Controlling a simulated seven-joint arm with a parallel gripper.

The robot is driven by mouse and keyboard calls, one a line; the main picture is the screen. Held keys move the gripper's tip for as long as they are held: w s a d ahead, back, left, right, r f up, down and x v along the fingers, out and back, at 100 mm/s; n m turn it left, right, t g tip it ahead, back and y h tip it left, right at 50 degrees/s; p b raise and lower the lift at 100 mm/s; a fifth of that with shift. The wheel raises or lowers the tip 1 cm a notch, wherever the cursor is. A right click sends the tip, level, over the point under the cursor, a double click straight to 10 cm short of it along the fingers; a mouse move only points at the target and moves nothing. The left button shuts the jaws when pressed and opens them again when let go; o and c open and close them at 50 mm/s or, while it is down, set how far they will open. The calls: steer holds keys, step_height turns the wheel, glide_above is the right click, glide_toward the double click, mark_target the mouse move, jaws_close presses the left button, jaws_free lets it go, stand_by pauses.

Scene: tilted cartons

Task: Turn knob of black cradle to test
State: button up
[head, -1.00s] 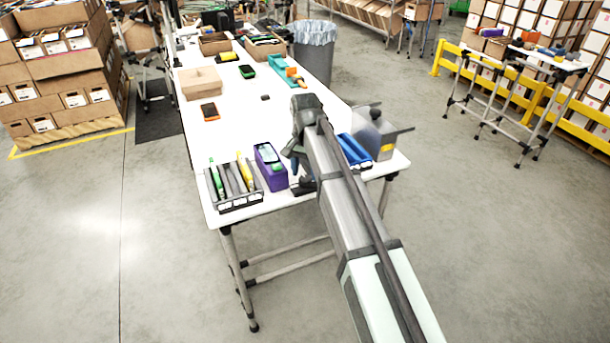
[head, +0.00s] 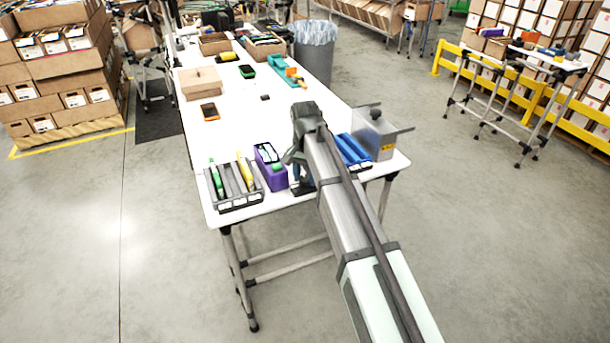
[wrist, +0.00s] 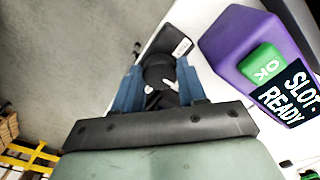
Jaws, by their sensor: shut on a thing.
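The black cradle (wrist: 172,48) lies on the white table between my blue fingers in the wrist view, with a small pale label at its upper end. Its round dark knob (wrist: 158,75) sits between the fingertips and carries white marks. I cannot read which position it points to. My gripper (wrist: 157,70) is shut on the knob from both sides. In the head view my gripper (head: 302,172) is low over the near end of the table, and the arm hides most of the cradle (head: 301,190).
A purple box (wrist: 232,50) with a green OK button and a "SLOT: READY" display stands close to the right of the cradle. The table's front edge is close.

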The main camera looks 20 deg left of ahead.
mark_target(306, 178)
steer(key=shift+n, duration=0.3)
steer(key=n, duration=0.4)
steer(key=shift+n, duration=2)
steer(key=o, duration=0.8)
steer(key=shift+c, duration=0.2)
steer(key=shift+r, duration=0.1)
step_height(306, 178, up, 14)
steer(key=shift+f, duration=0.2)
steer(key=shift+d, duration=0.15)
